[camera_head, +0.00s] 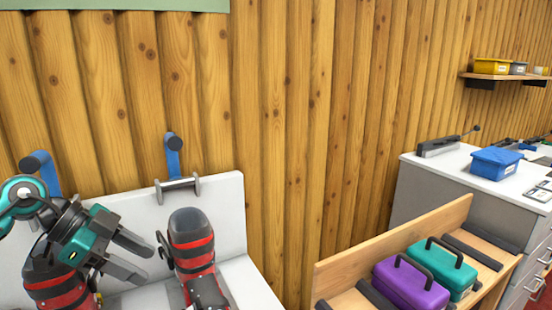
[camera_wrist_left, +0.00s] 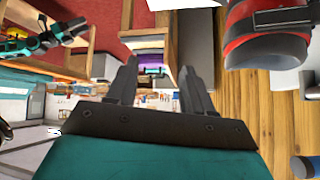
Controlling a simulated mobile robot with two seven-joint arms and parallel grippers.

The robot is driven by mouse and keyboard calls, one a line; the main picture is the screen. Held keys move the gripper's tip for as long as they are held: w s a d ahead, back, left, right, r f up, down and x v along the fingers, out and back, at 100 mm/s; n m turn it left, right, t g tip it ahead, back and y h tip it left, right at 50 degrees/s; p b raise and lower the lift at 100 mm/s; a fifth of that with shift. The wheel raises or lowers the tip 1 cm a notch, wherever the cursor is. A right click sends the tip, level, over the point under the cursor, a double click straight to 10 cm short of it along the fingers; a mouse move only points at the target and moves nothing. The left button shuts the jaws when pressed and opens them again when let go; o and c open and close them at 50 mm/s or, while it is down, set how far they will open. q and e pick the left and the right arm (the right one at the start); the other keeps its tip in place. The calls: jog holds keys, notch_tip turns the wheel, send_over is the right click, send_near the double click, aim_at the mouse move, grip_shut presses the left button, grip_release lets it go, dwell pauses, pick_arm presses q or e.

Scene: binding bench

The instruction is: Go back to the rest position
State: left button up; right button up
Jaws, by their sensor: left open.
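My left gripper (camera_head: 147,263) is in the lower left of the head view, with its two dark fingers apart and nothing between them. It is in front of a white bench (camera_head: 225,205), between two upright red-and-black boot-like things, the left one (camera_head: 62,292) partly behind my arm and the right one (camera_head: 193,252). The open fingers also show in the left wrist view (camera_wrist_left: 158,70). A teal-and-black arm of mine (camera_wrist_left: 40,40) shows at the upper left of that view; the state of its gripper is too small to tell. The right gripper does not show in the head view.
A wooden rack (camera_head: 335,268) at the lower right holds a purple case (camera_head: 412,285) and a teal case (camera_head: 440,265). Behind it, a grey-white cabinet (camera_head: 440,190) bears a blue bin (camera_head: 495,162). A wooden-plank wall (camera_head: 300,110) closes off the back.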

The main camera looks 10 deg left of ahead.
pick_arm(q)
jog(key=w+d+f+n+t+h, duration=0.1)
jog(key=d+f+t+h, duration=0.2)
jog(key=d+t, duration=0.15)
jog(key=d+f+n+t+h, duration=0.1)
jog(key=d+f+t+h, duration=0.1)
jog(key=d+t+h, duration=0.3)
jog(key=s+d+f+n+y, duration=0.1)
jog(key=s+f+n+y, duration=0.2)
jog(key=f+y, duration=0.3)
jog(key=s+d+f+n+y, duration=0.1)
jog(key=s+f+n+y, duration=0.3)
jog(key=f, duration=0.9)
jog(key=n+y, duration=0.2)
jog(key=y, duration=0.1)
jog(key=shift+d+f+y, duration=0.15)
jog(key=shift+d+y, duration=0.1)
jog(key=shift+y, duration=0.05)
jog(key=s+d+f+g, duration=0.2)
jog(key=s+f, duration=0.1)
jog(key=s+d+f+g, duration=0.1)
jog(key=s+f, duration=0.1)
jog(key=shift+c, duration=0.2)
